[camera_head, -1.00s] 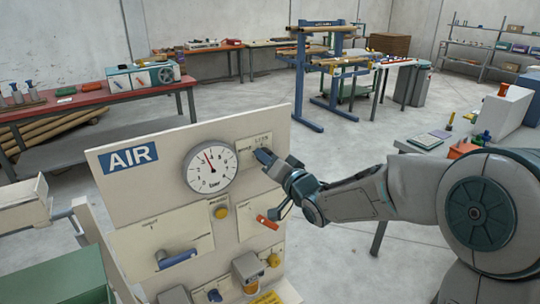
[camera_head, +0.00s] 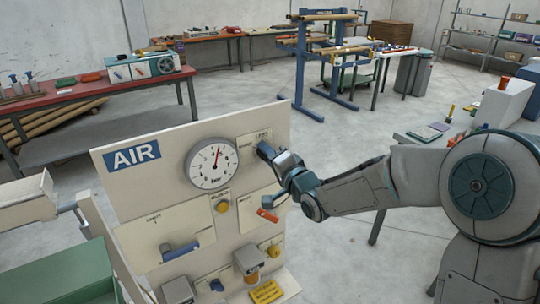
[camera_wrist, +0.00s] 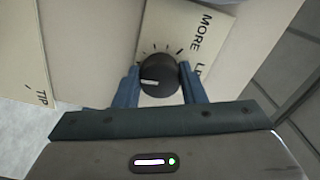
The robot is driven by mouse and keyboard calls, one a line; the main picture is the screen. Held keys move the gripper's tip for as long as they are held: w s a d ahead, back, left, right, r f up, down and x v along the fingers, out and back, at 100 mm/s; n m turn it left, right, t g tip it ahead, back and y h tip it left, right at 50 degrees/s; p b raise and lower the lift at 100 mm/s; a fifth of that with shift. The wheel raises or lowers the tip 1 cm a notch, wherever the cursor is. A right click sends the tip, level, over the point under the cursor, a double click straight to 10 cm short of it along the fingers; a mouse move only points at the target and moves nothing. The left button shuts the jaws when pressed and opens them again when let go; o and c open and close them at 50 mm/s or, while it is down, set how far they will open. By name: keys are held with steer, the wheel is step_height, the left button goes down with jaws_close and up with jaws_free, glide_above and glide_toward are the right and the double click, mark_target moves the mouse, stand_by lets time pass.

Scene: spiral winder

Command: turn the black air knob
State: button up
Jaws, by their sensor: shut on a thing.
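The black air knob (camera_wrist: 160,77) sits on a cream label plate with tick marks and the word MORE in the wrist view. A white pointer line shows on its face. My gripper (camera_wrist: 161,88) has one blue finger on each side of the knob and is shut on it.
Below the gauge the panel carries a yellow knob (camera_head: 222,206), a blue handle (camera_head: 181,252) and an orange-red lever (camera_head: 267,215). A green box (camera_head: 65,285) is at the lower left. A grey side table stands at the right, behind my arm.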

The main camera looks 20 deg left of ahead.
steer(key=shift+s+f, duration=0.1)
steer(key=o, duration=1)
steer(key=shift+a, duration=0.15)
steer(key=shift+d, duration=0.2)
steer(key=v, duration=1.3)
steer(key=shift+s+d, duration=0.15)
steer(key=shift+s, duration=0.1)
